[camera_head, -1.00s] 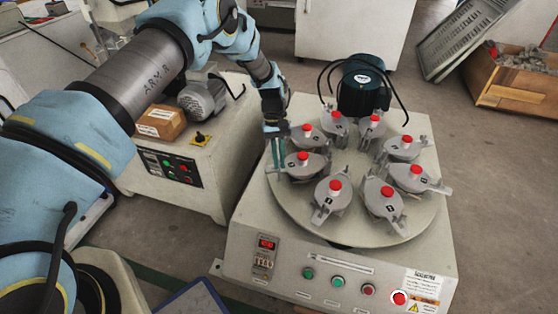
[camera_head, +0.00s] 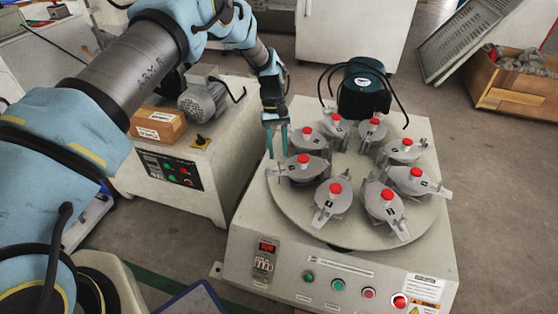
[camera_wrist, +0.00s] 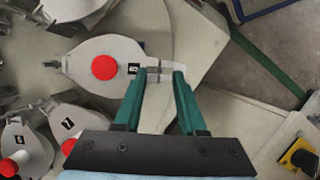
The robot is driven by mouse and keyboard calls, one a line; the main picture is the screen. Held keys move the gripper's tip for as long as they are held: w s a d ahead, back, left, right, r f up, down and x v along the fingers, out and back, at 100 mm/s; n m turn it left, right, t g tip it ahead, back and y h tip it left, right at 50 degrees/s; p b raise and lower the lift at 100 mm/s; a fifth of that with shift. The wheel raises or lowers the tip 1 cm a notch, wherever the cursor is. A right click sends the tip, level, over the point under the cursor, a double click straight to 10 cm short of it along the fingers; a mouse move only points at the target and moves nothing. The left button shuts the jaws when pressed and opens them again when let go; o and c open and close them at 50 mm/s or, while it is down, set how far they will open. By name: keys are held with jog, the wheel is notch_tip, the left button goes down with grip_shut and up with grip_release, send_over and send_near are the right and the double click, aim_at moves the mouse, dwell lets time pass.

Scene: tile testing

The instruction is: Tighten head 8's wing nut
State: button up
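Several grey heads with red knobs stand in a ring on a round plate (camera_head: 290,212). The head nearest my gripper (camera_head: 303,170) is at the plate's left; its number is too small to read. In the wrist view a grey head (camera_wrist: 85,60) with a red knob and a small number label lies just beyond my fingers. A small grey wing-like piece (camera_wrist: 159,72) at its end shows between the fingertips. My gripper (camera_head: 278,153) points down by the plate's left edge, teal fingers apart and empty; it also shows in the wrist view (camera_wrist: 165,74). I cannot tell whether it touches the piece.
The machine's front panel (camera_head: 335,277) has buttons and a red knob. A dark green motor (camera_head: 363,90) with black cables stands behind the ring. A cabinet (camera_head: 205,165) with a motor and cardboard box (camera_head: 158,125) is on the left.

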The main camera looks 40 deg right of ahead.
jog(key=v, duration=0.6)
jog(key=shift+w, duration=0.1)
dwell(0.3)
